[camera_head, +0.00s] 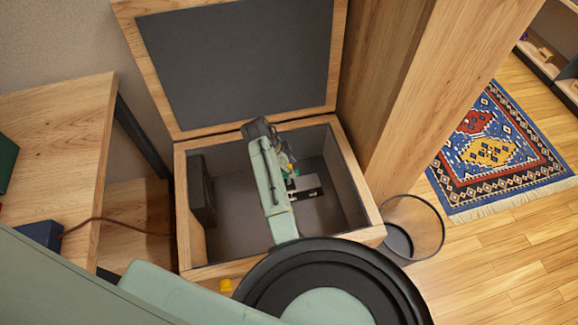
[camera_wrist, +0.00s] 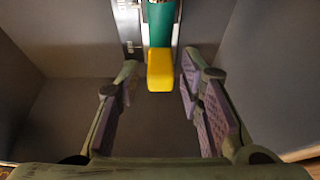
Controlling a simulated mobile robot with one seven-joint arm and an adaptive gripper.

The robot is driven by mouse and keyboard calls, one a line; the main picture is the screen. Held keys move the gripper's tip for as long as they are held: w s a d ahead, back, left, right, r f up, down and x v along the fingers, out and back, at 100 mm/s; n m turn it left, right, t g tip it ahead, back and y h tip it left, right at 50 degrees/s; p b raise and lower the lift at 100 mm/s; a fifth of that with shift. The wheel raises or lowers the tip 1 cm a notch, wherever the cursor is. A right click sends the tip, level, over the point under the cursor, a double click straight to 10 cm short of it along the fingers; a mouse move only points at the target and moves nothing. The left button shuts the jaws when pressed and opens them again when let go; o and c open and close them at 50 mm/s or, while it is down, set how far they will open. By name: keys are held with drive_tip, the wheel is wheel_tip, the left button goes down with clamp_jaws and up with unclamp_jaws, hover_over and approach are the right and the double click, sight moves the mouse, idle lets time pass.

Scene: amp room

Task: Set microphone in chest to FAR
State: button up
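The wooden chest (camera_head: 357,190) stands open, its lid (camera_head: 240,60) raised at the back. My gripper (camera_head: 287,172) reaches down inside the chest. A black and white panel (camera_head: 305,190) lies inside beside it, and a metallic plate shows at the top of the wrist view (camera_wrist: 130,25). In the wrist view, my gripper (camera_wrist: 160,72) is open, its fingers on either side of a yellow block (camera_wrist: 160,72) joined to a green part (camera_wrist: 160,25). Contact with the fingers is not clear. I cannot tell which part is the microphone or read any FAR marking.
A dark box (camera_head: 202,190) sits against the chest's left inner wall. A small yellow piece (camera_head: 226,286) is at the chest's front edge. A wooden shelf unit (camera_head: 60,140) stands left, a wooden post (camera_head: 420,90) and round bin (camera_head: 412,225) right. A patterned rug (camera_head: 500,150) lies beyond.

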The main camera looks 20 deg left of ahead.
clamp_jaws()
idle(0.6)
